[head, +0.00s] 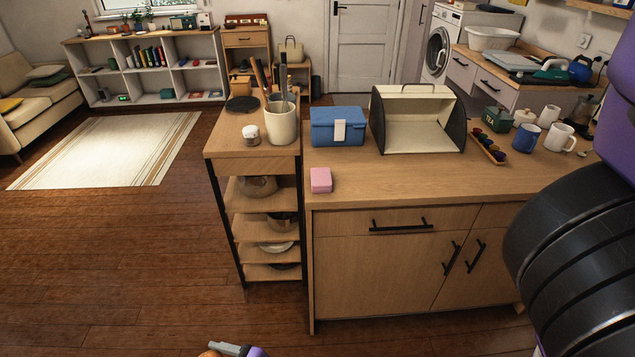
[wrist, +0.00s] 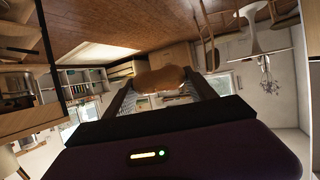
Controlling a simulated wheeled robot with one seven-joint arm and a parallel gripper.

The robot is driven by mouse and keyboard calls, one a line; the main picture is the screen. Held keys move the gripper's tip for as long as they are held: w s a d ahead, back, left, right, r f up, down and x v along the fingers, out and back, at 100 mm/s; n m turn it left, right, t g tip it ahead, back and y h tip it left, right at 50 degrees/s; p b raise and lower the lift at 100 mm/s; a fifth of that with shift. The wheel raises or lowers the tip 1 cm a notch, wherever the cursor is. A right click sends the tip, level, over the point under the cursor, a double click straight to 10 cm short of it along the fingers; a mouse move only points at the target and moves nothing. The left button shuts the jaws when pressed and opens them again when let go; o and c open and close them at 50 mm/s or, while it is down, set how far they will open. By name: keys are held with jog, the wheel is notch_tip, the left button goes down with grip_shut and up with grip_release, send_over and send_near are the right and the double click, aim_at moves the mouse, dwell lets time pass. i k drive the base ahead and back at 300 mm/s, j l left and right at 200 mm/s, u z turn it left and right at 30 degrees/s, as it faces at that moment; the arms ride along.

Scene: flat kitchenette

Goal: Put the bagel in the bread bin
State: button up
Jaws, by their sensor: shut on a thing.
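The bread bin (head: 417,137) stands on the wooden counter in the head view. Its front is open, its inside is cream and looks empty, and its end walls are dark. My gripper (wrist: 162,90) is shut on the bagel (wrist: 165,77), which is golden brown and held between the fingertips in the wrist view. In the head view only a bit of the bagel (head: 210,353) and of my gripper shows at the bottom edge, low and well in front of the counter. The rest of both is cut off there.
A blue box (head: 337,127) stands left of the bin and a pink box (head: 321,180) near the counter's front left corner. A tray of colored pods (head: 489,147), a tea tin (head: 497,119) and mugs (head: 560,138) stand right. The counter before the bin is clear.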

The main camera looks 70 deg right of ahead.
aim_at(413, 137)
jog(key=i+j+z, duration=0.1)
jog(key=j+z, duration=0.25)
jog(key=z, duration=0.15)
jog(key=j+z, duration=0.45)
jog(key=i+l, duration=0.05)
